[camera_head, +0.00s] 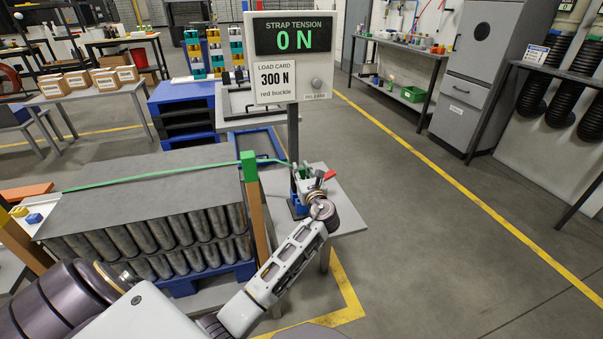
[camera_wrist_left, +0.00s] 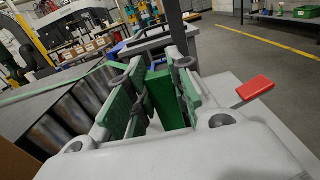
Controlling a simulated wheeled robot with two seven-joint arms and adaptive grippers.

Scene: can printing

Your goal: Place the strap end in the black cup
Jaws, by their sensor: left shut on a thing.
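The green strap (camera_head: 150,178) runs over the grey top sheet of the can stack, past a green corner piece (camera_head: 248,166), and on to my left gripper (camera_head: 307,176). My left gripper stands above the small grey table to the right of the stack. In the left wrist view, my left gripper (camera_wrist_left: 158,100) has its fingers closed around a green piece (camera_wrist_left: 163,98), which looks like the strap end. The strap also shows in the left wrist view (camera_wrist_left: 50,87). I cannot make out a black cup in either view. My right gripper is out of view.
A tension display (camera_head: 293,38) reads 0 N on a post behind. The can stack (camera_head: 165,235) is to the left. Floor is free to the right.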

